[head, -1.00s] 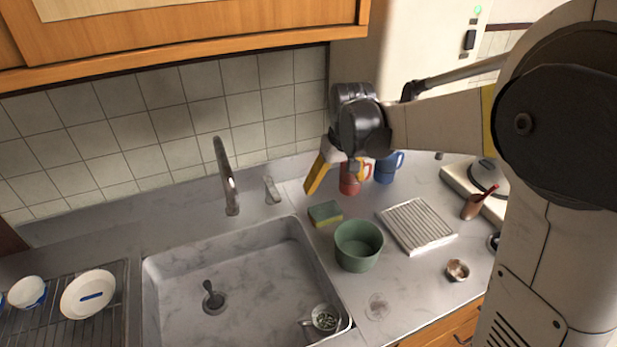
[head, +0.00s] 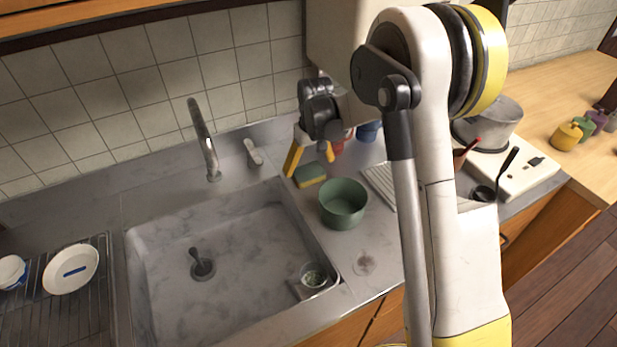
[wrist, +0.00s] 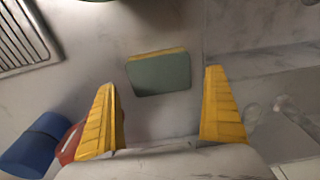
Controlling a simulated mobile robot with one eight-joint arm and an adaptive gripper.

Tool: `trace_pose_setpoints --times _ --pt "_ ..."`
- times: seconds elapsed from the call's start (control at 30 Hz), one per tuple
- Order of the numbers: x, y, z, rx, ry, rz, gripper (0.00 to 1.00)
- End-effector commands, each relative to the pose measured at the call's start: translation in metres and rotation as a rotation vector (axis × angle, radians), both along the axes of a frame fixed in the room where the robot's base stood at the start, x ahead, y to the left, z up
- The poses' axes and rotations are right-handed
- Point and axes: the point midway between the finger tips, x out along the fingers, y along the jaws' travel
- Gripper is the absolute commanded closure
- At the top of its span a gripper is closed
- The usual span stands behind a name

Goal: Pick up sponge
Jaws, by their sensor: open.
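The sponge (head: 309,174) has a green top and a yellow lower layer. It lies on the counter just right of the sink, behind the green bowl (head: 343,207). My gripper (head: 311,159) is open above the counter by the sponge, with its yellow fingers pointing down. In the wrist view, the sponge (wrist: 160,74) lies ahead of and between the two fingertips of my gripper (wrist: 165,76), and nothing is held. The sponge is fully visible there.
A red mug (wrist: 68,147) and a blue mug (wrist: 37,143) stand close to one finger. The ridged tray (head: 380,184) is right of the bowl. The sink (head: 220,245) opens to the left, with the faucet (head: 204,140) behind it. A pot (head: 490,125) stands on the stove.

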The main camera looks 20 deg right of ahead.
Motion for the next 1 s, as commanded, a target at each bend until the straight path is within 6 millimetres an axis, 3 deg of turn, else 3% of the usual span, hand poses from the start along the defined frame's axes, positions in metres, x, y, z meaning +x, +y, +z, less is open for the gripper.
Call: trace_pose_setpoints --times 0.1,0.23,0.43,0.53,1.0 --pt "0.001 0.000 -0.025 0.000 0.000 0.000 0.00" --pt "0.004 0.001 -0.039 0.000 0.000 0.000 0.00" --pt "0.003 0.000 -0.038 0.000 0.000 0.000 0.00" --pt "0.003 0.000 -0.038 0.000 0.000 0.000 0.25" --pt "0.003 0.000 -0.033 0.000 0.000 0.000 0.30"
